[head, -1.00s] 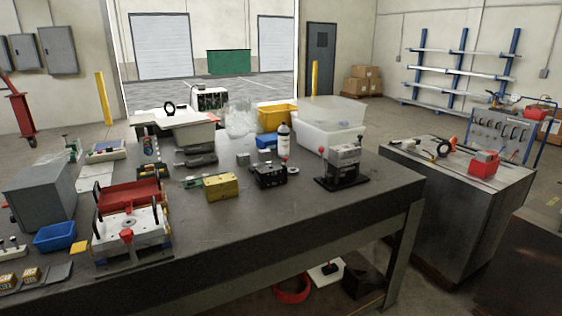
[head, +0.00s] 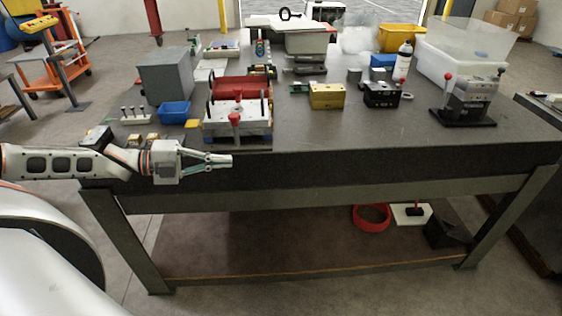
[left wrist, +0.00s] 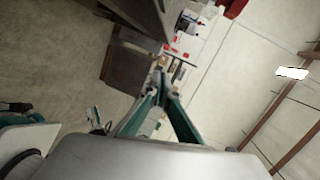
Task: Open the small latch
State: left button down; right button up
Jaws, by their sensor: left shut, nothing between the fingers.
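A white mould base (head: 215,127) with a red block (head: 240,88) on its back part stands near the table's front edge. A red-handled part (head: 234,119) sits at the middle of its front. I cannot tell which small fitting is the latch. My left gripper (head: 229,160) is shut and empty, in front of the table edge and below the mould base, apart from it. In the left wrist view its fingertips (left wrist: 160,77) meet. My right gripper is not in view.
A blue bin (head: 174,113) and a grey box (head: 166,80) stand left of the mould base. A yellow block (head: 327,96), a black block (head: 381,96) and a black-based device (head: 467,101) stand to the right. The table's front right is clear.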

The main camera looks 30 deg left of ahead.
pick_arm(q)
jog(key=a+r+m, duration=0.2)
jog(key=a+r, duration=0.3)
jog(key=r, duration=0.3)
jog(key=shift+s+a+b, duration=0.35)
jog(key=shift+s+a, duration=0.05)
jog(key=shift+s, duration=0.05)
